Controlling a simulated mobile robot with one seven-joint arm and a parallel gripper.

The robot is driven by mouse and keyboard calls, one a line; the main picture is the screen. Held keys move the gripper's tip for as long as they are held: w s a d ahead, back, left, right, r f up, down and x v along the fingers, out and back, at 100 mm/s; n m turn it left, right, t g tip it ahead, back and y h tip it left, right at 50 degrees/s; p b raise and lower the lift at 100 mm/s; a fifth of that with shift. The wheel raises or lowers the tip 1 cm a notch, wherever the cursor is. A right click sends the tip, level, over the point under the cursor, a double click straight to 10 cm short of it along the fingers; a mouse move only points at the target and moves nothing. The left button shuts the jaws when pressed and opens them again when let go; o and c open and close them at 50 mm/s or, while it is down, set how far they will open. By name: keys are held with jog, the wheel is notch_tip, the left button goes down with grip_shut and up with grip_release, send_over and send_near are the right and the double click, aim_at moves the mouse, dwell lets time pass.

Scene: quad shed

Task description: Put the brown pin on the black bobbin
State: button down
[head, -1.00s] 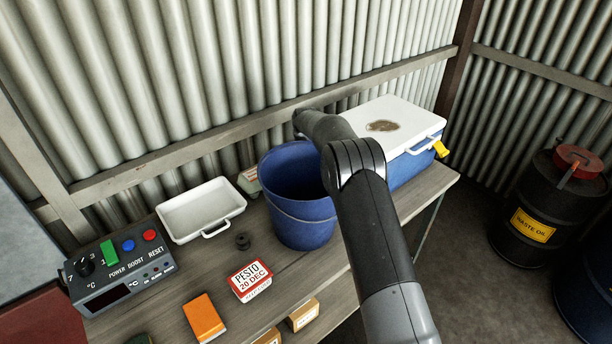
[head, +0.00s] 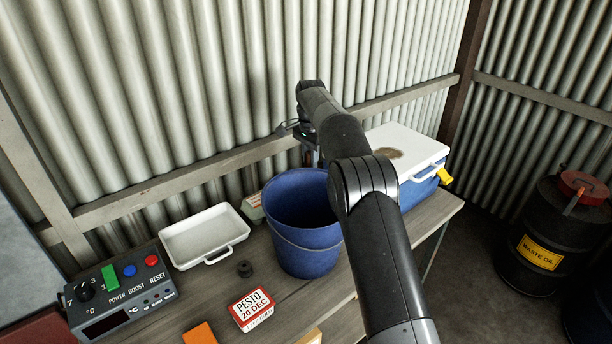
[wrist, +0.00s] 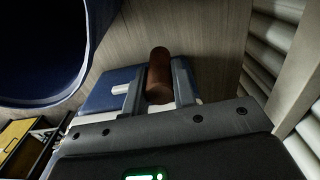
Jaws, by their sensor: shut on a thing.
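The brown pin (wrist: 158,75) is a plain, dark reddish-brown cylinder. In the wrist view it is held between the two fingers of my gripper (wrist: 157,88). In the head view my gripper (head: 307,150) is raised behind the blue bucket, near the back wall, and is partly hidden by my arm; the pin is hard to make out there. The black bobbin (head: 245,269) is a small, dark round piece standing on the bench, left of the bucket and in front of the white tray. My gripper is well apart from it, behind it and to the right.
A blue bucket (head: 303,240) stands between my gripper and the bobbin. A white tray (head: 204,236), a control box (head: 121,292), a pesto tin (head: 252,309) and an orange block (head: 199,335) surround the bobbin. A blue cooler (head: 420,185) stands right. Corrugated wall closes the back.

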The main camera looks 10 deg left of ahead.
jog(key=shift+s+a+r, duration=0.15)
jog(key=shift+a+r, duration=0.15)
jog(key=shift+r, duration=0.05)
jog(key=s+a+f+n, duration=0.2)
jog(key=s+a, duration=0.8)
jog(key=a, duration=0.1)
send_over(244, 266)
jog(key=shift+n, duration=0.3)
notch_tip(244, 266, down, 12)
jog(key=shift+w+f, duration=0.1)
jog(key=shift+f, duration=0.1)
jog(key=c, duration=1.2)
grip_release()
notch_tip(244, 266, up, 12)
jog(key=shift+r, duration=0.15)
